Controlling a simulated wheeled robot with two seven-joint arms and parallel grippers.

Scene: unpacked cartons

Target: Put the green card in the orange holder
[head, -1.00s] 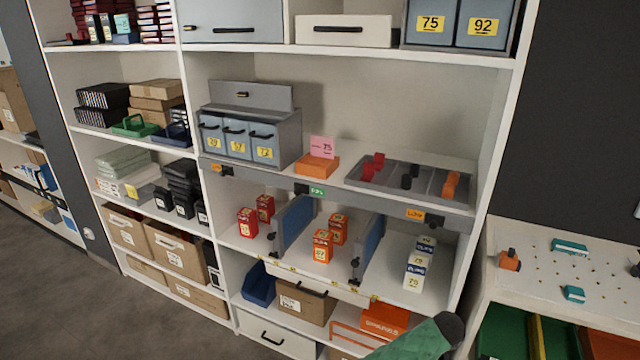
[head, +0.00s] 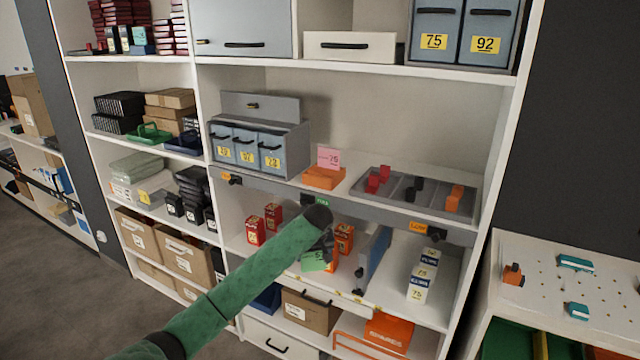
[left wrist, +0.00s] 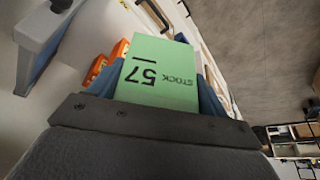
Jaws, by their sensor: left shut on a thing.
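The orange holder (head: 322,179) stands on the middle shelf in the head view, with a pink card (head: 328,158) upright in it. My left gripper (head: 326,250) is in front of the shelves, below and apart from the holder. It is shut on the green card (head: 314,261), which hangs low beside it, partly hidden. In the left wrist view the green card (left wrist: 158,75) sits between the blue fingers of my left gripper (left wrist: 155,90) and reads "57 STOCK". The holder does not clearly show there. My right gripper is not in view.
Left of the holder is a grey unit of numbered drawers (head: 258,140); right of it is a grey divided tray (head: 420,185). A grey shelf edge with tags (head: 385,213) runs below. Red-orange boxes (head: 273,216) and a blue divider (head: 374,255) occupy the shelf beneath.

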